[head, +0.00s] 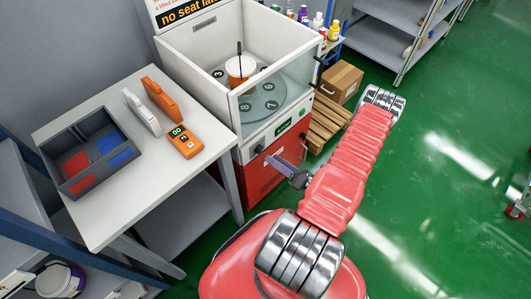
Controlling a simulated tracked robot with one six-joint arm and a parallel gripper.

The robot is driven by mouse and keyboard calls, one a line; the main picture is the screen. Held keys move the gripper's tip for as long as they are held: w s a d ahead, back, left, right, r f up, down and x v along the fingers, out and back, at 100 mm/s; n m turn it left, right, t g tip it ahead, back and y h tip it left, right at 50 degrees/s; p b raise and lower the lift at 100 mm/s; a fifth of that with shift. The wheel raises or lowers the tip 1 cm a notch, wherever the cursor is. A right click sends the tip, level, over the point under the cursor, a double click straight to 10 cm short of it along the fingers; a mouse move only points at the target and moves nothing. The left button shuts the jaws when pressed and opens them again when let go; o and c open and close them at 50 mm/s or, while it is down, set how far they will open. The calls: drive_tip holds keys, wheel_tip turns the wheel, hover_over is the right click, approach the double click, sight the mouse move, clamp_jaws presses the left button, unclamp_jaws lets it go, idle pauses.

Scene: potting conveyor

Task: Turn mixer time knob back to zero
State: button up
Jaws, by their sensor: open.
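The mixer (226,47) is a white cabinet with a red lower front. Its grey front panel carries a small green-lit display (283,127) and a dark round knob (259,148) at its left. The knob's pointer and the display's reading are too small to tell. My gripper (280,162) is open in front of the red front, below and to the right of the knob in the picture. A pale purple finger shows, pointing left. Whether it touches the mixer cannot be told.
An orange cup (240,69) stands on the mixer's numbered turntable (262,103) behind clear glass. The white table (105,199) at left holds a grey tray (88,190) and orange and white devices. A cardboard box (342,81) stands behind my arm. Green floor at right is mostly clear.

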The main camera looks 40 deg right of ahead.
sight(262, 151)
drive_tip(key=shift+w+a, duration=0.2)
drive_tip(key=shift+w, duration=1.25)
drive_tip(key=shift+w+a, duration=0.15)
drive_tip(key=shift+w, duration=1.3)
drive_tip(key=shift+c, duration=0.4)
drive_tip(key=c, duration=1)
drive_tip(key=shift+o, duration=0.2)
drive_tip(key=shift+n, duration=0.4)
drive_tip(key=n, duration=0.5)
drive_tip(key=n+h, duration=0.1)
drive_tip(key=n, duration=0.4)
drive_tip(key=shift+s+a+n+g, duration=0.1)
drive_tip(key=shift+a+n+g, duration=0.05)
drive_tip(key=shift+n+g, duration=0.2)
